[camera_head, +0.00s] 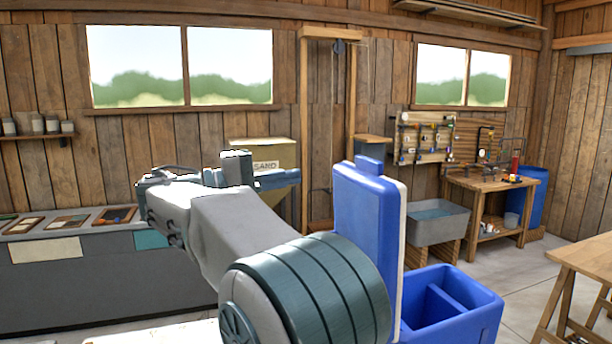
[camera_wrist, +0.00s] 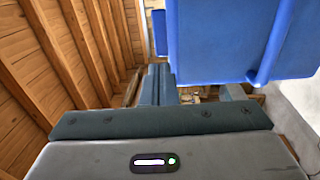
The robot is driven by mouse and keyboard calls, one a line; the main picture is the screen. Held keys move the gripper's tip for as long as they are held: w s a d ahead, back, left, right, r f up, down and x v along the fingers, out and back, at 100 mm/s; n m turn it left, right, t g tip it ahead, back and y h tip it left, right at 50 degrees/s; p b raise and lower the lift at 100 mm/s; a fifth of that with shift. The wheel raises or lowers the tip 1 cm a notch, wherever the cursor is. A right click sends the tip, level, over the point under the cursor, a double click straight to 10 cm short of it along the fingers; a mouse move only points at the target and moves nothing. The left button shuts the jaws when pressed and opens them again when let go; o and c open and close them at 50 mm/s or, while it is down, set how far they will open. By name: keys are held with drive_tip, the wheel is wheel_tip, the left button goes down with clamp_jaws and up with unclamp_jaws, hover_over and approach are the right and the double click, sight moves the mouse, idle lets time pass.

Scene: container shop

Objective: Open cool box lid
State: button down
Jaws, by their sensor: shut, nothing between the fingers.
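The cool box (camera_head: 470,318) is blue and stands at the lower right in the head view, partly hidden by my arm. Its top is open and a divider shows inside. Its lid (camera_head: 366,215) stands upright, blue on one face and pale along the edge, with a small blue tab on top. My gripper (camera_head: 292,178) is shut and empty, left of the lid, with a gap between them in this view. In the wrist view the lid (camera_wrist: 235,40) fills the upper right, close to the gripper fingers (camera_wrist: 156,84); I cannot tell whether they touch.
A sand bin (camera_head: 275,152) stands behind my gripper. A grey sink (camera_head: 438,228) and a workbench (camera_head: 490,184) with tools are at the back right. A wooden table (camera_head: 590,258) is at the right edge. A long grey counter (camera_head: 70,285) runs along the left.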

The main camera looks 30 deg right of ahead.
drive_tip(key=p, duration=0.3)
approach(365, 165)
drive_tip(key=x, duration=0.5)
drive_tip(key=shift+s+d+r, duration=0.15)
drive_tip(key=shift+s+d, duration=0.15)
drive_tip(key=shift+d, duration=0.45)
drive_tip(key=shift+p, duration=0.3)
